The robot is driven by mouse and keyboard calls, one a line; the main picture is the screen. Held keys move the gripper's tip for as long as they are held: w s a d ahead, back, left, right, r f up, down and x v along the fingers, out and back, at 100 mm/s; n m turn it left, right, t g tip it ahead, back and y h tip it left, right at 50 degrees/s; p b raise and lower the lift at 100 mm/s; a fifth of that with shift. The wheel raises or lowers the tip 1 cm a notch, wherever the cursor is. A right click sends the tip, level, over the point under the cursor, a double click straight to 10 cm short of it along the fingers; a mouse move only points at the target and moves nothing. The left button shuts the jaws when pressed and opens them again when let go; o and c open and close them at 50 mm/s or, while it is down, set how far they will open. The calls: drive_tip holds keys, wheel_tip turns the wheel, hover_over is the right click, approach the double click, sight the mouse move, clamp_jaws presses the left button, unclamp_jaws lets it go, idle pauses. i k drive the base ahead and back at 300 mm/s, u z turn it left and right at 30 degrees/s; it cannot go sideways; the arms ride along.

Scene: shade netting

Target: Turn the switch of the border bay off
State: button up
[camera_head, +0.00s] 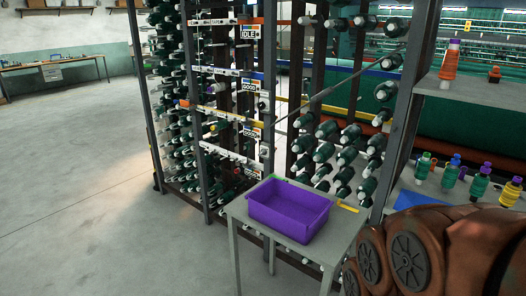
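A rack of green yarn spools (345,155) has a column of labelled strips on its left part. One plate (250,32) reads IDLE at the top. Lower plates, such as one (249,86) that seems to read GOOD, hang below it. Small white and coloured bits sit along the strips (225,115). I cannot tell which strip is the border bay, or make out its switch or the switch's position. My arm (410,262), brown with black round joints, fills the lower right. My gripper is not in view.
A small grey table (335,235) with an empty-looking purple bin (290,208) stands in front of the rack. Coloured spools (480,184) stand on a shelf at right, with an orange cone-shaped spool (449,62) above. Open concrete floor (95,190) lies at left.

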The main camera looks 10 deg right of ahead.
sight(263, 151)
drive_tip(key=u, duration=0.55)
drive_tip(key=i, duration=0.75)
drive_tip(key=u, duration=0.7)
drive_tip(key=i, duration=1.8)
drive_tip(key=z, duration=0.4)
